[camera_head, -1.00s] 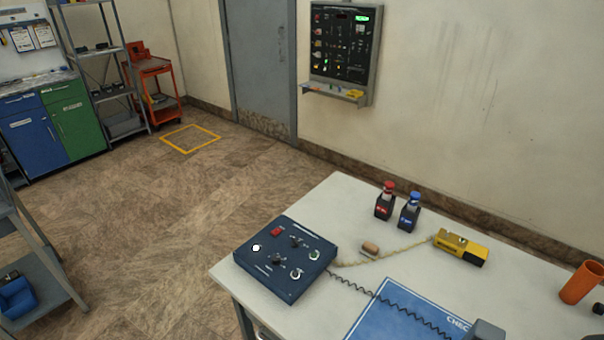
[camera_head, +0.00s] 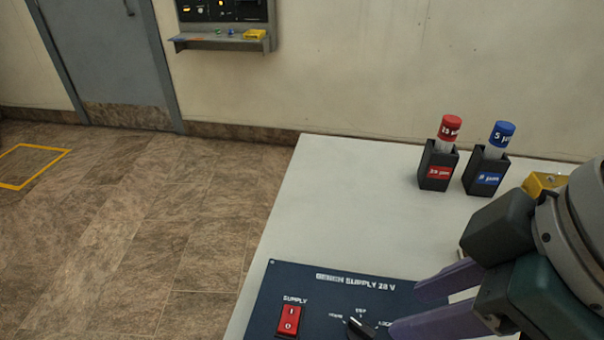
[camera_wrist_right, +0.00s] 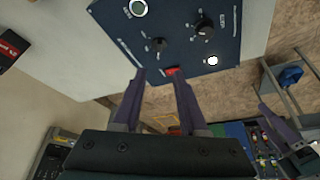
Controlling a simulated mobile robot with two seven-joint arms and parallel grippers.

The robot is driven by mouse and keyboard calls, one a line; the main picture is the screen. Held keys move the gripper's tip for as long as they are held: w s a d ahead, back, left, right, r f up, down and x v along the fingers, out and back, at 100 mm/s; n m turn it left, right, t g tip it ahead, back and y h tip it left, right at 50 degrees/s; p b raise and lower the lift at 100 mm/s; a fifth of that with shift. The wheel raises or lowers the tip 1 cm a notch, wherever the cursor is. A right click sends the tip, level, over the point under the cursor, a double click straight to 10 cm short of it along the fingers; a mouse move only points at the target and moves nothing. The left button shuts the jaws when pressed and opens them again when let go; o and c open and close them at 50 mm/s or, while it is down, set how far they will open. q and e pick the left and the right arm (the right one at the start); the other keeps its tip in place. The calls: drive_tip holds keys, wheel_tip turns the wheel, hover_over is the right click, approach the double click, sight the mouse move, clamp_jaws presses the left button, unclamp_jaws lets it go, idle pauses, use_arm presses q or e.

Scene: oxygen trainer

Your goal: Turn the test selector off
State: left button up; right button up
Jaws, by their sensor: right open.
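The test selector is a black knob (camera_head: 361,327) on the dark blue bench supply panel (camera_head: 330,282), low in the head view. Its bar lies slanted, and the small labels around it are blurred. In the wrist view the same knob (camera_wrist_right: 160,44) lies just beyond my fingertips. My right gripper (camera_head: 407,309) is open and empty, with its purple fingers spread over the panel at the knob's right. In the wrist view its fingertips (camera_wrist_right: 160,76) flank the red supply switch (camera_wrist_right: 173,71). Contact with the knob cannot be told. Part of my left gripper (camera_wrist_right: 280,124) shows at the wrist view's right.
The red supply switch (camera_head: 289,320) sits left of the knob. Red-capped (camera_head: 440,160) and blue-capped (camera_head: 489,162) bottles in black holders stand behind. The white table (camera_head: 340,195) is clear between.

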sight(364, 327)
drive_tip(key=x, duration=0.3)
drive_tip(key=b+x, duration=0.1)
drive_tip(key=x, duration=0.2)
drive_tip(key=b+x, duration=0.1)
drive_tip(key=x, duration=0.2)
drive_tip(key=shift+d+f, duration=0.15)
drive_tip(key=shift+f, duration=0.25)
drive_tip(key=shift+w+f, duration=0.1)
drive_tip(key=shift+f, duration=0.2)
use_arm(q)
drive_tip(key=f, duration=0.3)
drive_tip(key=shift+d+f, duration=0.2)
drive_tip(key=shift+a, duration=0.1)
use_arm(e)
drive_tip(key=shift+c, duration=0.4)
clamp_jaws()
